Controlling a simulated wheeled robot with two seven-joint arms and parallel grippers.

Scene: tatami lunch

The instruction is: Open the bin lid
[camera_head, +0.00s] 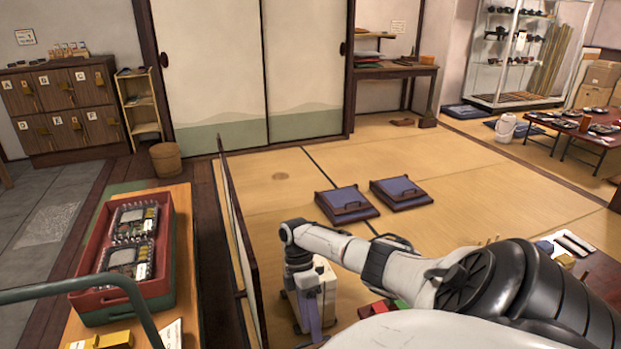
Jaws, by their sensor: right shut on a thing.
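My right arm reaches in from the lower right, and its wrist bends down at the middle of the view. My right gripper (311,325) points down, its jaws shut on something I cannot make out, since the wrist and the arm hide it. No lid is clearly visible at the jaws. A round wooden tub (165,160) stands open on the floor at the left, far from the gripper. I cannot tell which thing is the bin. My left gripper is not in view.
A red tray (92,266) of packed boxes sits on a wooden counter (181,200) at the left. A thin dark partition (240,240) stands close left of my right gripper. Two purple cushions (347,201) (401,190) lie on the tatami (275,170), which is clear behind them.

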